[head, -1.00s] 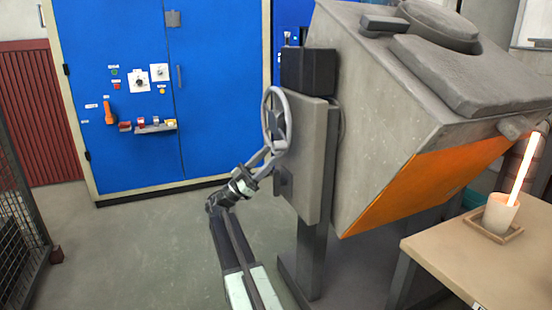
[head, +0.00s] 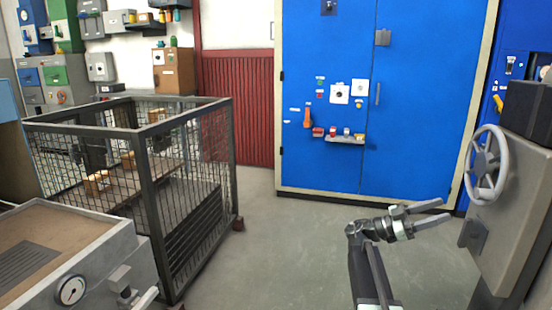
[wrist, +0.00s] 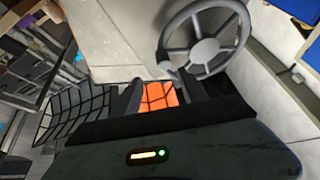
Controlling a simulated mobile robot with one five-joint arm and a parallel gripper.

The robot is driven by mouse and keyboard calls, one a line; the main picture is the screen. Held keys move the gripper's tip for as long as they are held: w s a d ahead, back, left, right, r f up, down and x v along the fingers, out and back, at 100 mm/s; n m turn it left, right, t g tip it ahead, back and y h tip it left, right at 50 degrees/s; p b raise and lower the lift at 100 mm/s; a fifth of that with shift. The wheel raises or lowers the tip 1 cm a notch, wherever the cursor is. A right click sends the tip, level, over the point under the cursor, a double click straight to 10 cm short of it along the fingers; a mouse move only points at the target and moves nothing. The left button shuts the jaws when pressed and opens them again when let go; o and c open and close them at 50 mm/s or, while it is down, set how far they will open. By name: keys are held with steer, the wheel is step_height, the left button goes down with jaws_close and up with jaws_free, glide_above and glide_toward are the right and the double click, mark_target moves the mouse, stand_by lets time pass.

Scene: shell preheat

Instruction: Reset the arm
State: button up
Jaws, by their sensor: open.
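My gripper (head: 446,210) is at the end of my outstretched arm in the head view. Its two fingers point right and stand apart, with nothing between them. A grey spoked handwheel (head: 499,178) is mounted on the grey panel (head: 520,215) at the right edge. The fingertips are left of the wheel and lower in the picture, with a visible gap. In the wrist view my gripper (wrist: 161,88) is open, and the handwheel (wrist: 205,45) shows beyond it at the upper right.
A wire mesh cage (head: 150,130) stands at left, behind a grey machine with a gauge (head: 72,290). A blue cabinet (head: 335,60) with switches and a small shelf stands at the back. Open grey floor (head: 265,245) lies between the cage and my arm.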

steer(key=s+a+f+n+t+y+p, duration=0.25)
steer(key=a+f+n+y, duration=0.3)
steer(key=f, duration=0.45)
steer(key=s+a+f+n+t+y+p, duration=0.1)
steer(key=s+a+f+n+t+y, duration=0.35)
steer(key=f, duration=0.65)
steer(key=s+a+f+n+y, duration=0.1)
steer(key=a+f+n+y, duration=0.25)
steer(key=a, duration=0.35)
steer(key=s+a+f+n+y, duration=0.1)
steer(key=a+f+n+y, duration=0.2)
steer(key=a+n+y, duration=0.3)
steer(key=s+a+f+n+y, duration=0.1)
steer(key=a+f+n+y, duration=0.2)
steer(key=a, duration=0.5)
step_height(320, 180, up, 38)
steer(key=n+p, duration=0.1)
steer(key=p, duration=3.7)
steer(key=shift+w, duration=0.2)
